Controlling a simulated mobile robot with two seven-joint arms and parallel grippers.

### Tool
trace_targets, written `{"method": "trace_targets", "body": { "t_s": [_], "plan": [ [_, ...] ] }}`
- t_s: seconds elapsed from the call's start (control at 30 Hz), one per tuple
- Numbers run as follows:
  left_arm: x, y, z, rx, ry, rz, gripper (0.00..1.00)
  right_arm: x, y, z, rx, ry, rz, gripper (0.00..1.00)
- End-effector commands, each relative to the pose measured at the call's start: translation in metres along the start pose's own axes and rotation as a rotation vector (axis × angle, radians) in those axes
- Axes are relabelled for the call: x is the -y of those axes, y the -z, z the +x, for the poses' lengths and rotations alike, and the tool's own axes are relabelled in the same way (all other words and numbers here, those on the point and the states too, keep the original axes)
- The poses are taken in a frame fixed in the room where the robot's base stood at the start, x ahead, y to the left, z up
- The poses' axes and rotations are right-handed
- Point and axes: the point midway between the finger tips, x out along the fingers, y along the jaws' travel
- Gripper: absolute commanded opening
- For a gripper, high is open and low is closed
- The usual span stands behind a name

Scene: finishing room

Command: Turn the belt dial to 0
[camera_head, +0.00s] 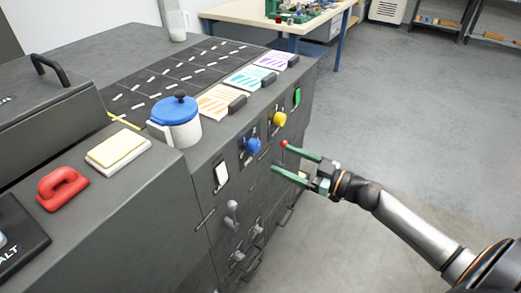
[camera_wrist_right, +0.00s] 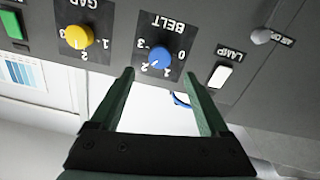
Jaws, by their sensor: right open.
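The belt dial is a blue knob (camera_head: 252,145) on the front panel of the dark grey machine. In the right wrist view the blue dial (camera_wrist_right: 159,57) appears upside down on its black BELT plate, with numbers around it. Its pale mark seems to point toward the 2, but it is small. My right gripper (camera_head: 280,157) is open and empty, in front of the panel and right of the dial. In the wrist view its green fingers (camera_wrist_right: 159,74) spread to either side of the dial, apart from it. My left gripper is not in view.
A yellow dial (camera_head: 280,119), a green switch (camera_head: 296,97) and a white lamp switch (camera_head: 221,175) share the panel. A grey lever (camera_head: 232,212) is below. A blue-lidded pot (camera_head: 176,122) stands on top. The floor right of the machine is clear.

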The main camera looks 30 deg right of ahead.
Motion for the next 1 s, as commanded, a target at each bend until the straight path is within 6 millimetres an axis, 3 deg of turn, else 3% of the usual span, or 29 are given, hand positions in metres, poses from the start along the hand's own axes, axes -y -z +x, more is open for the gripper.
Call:
{"method": "trace_targets", "body": {
  "t_s": [0.3,0.5,0.97,1.0],
  "plan": [
    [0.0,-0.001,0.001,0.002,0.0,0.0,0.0,-0.001,0.001,0.051,-0.003,-0.002,-0.001,0.79],
    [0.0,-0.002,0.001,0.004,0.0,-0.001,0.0,-0.001,0.001,0.073,-0.002,-0.002,-0.001,0.79],
    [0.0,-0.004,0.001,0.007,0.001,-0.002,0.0,0.0,0.0,0.082,0.0,-0.001,0.0,0.79],
    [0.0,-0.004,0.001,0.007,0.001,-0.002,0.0,0.0,0.0,0.082,0.0,-0.001,0.0,0.75]
  ]
}}
